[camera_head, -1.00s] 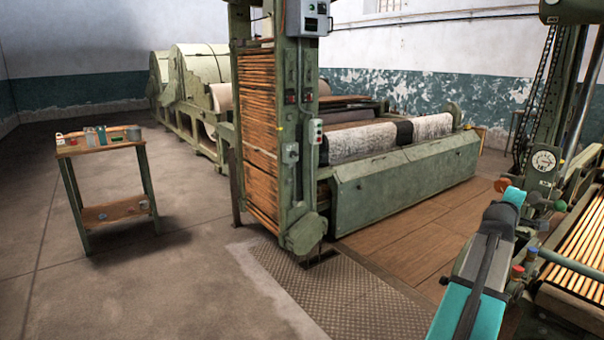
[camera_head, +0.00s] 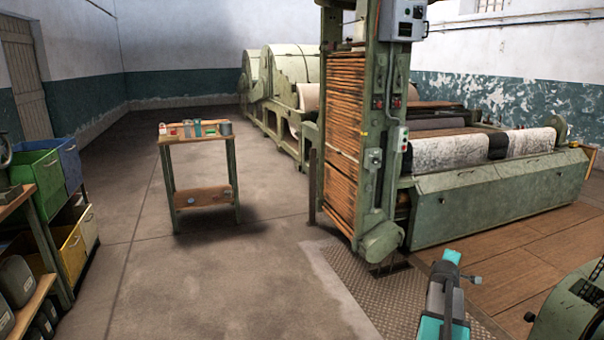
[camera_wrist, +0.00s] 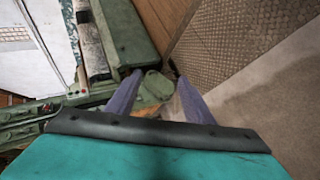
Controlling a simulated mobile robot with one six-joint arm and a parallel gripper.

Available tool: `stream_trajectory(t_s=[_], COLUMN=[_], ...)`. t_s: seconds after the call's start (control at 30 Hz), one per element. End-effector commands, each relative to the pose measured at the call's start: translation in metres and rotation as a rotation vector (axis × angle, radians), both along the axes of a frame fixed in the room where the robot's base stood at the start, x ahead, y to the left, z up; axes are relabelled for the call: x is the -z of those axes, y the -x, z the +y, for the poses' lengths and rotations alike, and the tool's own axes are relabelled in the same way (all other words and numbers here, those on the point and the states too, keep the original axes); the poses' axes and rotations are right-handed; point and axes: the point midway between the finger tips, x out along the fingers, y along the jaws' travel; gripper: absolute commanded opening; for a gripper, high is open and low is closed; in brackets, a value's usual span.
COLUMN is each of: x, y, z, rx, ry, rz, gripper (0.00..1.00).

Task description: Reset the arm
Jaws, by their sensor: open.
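My arm (camera_head: 443,300), teal and dark grey, rises from the bottom edge of the head view, right of centre. It stands in front of the metal floor plate and wooden floor. In the wrist view my gripper (camera_wrist: 157,84) shows two bluish fingers spread apart with nothing between them. The green machine and floor show beyond the fingertips, and neither finger appears to touch anything. In the head view the fingers cannot be made out.
A tall green machine (camera_head: 383,150) with wooden slats stands right of centre. A small table (camera_head: 202,196) holding cups and small items stands left of it. Shelves with coloured bins (camera_head: 40,180) line the left edge. A green machine part (camera_head: 575,305) is lower right. Floor between is clear.

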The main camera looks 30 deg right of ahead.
Motion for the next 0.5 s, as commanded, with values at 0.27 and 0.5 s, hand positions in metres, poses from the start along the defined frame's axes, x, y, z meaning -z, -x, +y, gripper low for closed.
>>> stream_trajectory(t_s=[0.27, 0.5], x=[0.079, 0.146], y=[-0.066, -0.098], z=[0.102, 0.196], rx=[-0.119, -0.203], ry=[-0.118, -0.228], rz=[0.062, 0.125], gripper=[0.47, 0.47])
